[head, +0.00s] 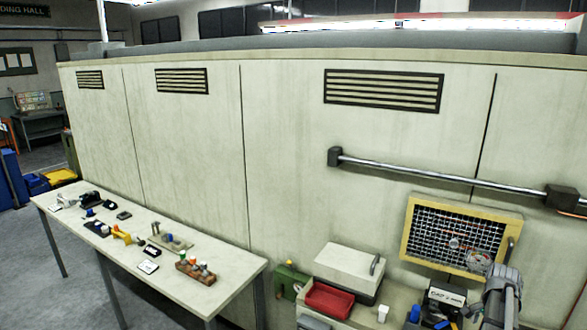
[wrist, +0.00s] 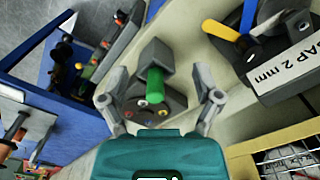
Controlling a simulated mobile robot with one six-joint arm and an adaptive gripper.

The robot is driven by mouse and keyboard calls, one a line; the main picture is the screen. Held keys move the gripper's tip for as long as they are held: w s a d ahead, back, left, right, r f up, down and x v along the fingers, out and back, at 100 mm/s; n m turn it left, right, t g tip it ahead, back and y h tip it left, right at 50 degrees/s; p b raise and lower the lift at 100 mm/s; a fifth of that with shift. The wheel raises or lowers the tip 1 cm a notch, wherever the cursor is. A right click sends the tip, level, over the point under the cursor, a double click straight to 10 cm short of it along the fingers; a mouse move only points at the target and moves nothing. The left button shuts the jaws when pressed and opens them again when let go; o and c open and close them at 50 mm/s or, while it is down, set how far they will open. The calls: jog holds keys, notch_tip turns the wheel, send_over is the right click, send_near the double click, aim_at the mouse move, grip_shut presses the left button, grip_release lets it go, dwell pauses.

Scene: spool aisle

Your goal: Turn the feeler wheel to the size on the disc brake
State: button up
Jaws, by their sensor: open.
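In the wrist view, a dark grey block with a small base holds an upright green handle (wrist: 155,88). Its dark face (wrist: 152,108) carries small red, yellow and white dots; I take it for the feeler wheel. My gripper (wrist: 160,99) is open, with one finger on each side of this piece and no clear contact. Which dot the wheel is set to cannot be read.
A blue bin (wrist: 60,85) with tools lies left in the wrist view. A yellow-framed mesh panel (head: 455,240) hangs above the bench in the head view. A red tray (head: 328,300) stands left of the brake. A long table (head: 130,285) holds small parts.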

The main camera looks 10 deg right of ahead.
jog(key=a+f+n+b, duration=0.3)
jog(key=a+n, duration=0.2)
jog(key=a, duration=1)
jog(key=a+f+n+b, duration=0.3)
jog(key=a+n, duration=0.3)
jog(key=a, duration=0.9)
jog(key=a+f+n+b, duration=0.3)
jog(key=a+n, duration=0.2)
jog(key=a, duration=1)
jog(key=shift+s+f, duration=0.3)
